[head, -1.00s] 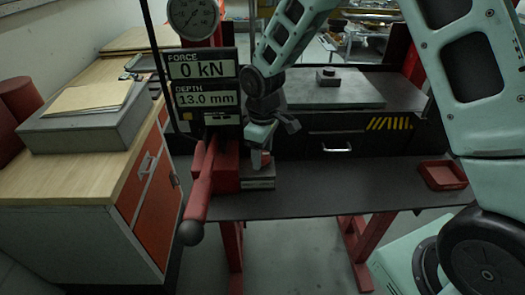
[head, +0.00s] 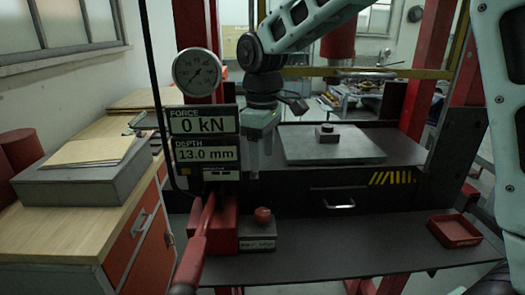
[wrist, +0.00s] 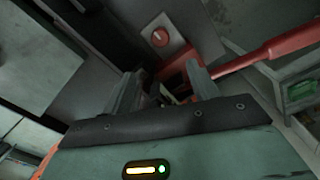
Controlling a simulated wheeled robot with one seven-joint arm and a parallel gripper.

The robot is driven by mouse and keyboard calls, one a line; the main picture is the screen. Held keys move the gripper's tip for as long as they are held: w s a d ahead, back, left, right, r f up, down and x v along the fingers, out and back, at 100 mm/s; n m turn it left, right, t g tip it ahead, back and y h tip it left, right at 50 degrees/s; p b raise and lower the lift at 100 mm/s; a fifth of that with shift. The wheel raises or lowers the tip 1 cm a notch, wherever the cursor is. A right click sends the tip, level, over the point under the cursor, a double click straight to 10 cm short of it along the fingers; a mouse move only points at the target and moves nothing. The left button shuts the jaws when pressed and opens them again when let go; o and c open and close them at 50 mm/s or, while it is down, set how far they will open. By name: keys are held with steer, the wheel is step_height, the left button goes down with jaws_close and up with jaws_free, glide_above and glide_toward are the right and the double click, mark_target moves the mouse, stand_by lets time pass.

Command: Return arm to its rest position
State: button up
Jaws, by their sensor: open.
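My arm reaches in from the upper right in the head view. My gripper (head: 260,160) hangs fingers down in front of the press frame, just right of the force and depth display (head: 204,148). Its fingers are apart and nothing shows between them. It is above a small grey block with a red knob (head: 262,216). In the wrist view my gripper (wrist: 170,82) is open, and the red knob (wrist: 160,38) lies beyond the fingertips. A red lever (wrist: 262,55) runs to the right there.
The red lever (head: 193,252) points toward me at the shelf's left. A red tray (head: 454,230) sits at the shelf's right. A grey plate (head: 345,150) with a small block lies behind. A wooden bench (head: 60,232) stands left. The shelf's middle (head: 350,240) is clear.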

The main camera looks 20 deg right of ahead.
steer(key=shift+r, duration=0.6)
steer(key=s+a+f+b, duration=0.1)
steer(key=s+f, duration=0.3)
steer(key=s, duration=0.5)
steer(key=s+a+f+m+b, duration=0.1)
steer(key=s+a+f, duration=0.2)
steer(key=s, duration=0.6)
steer(key=s+a+f+b, duration=0.1)
steer(key=s+f, duration=0.3)
steer(key=s, duration=0.5)
steer(key=shift+s+a+f+y+b, duration=0.3)
steer(key=shift+a+f, duration=0.05)
steer(key=shift+a, duration=0.15)
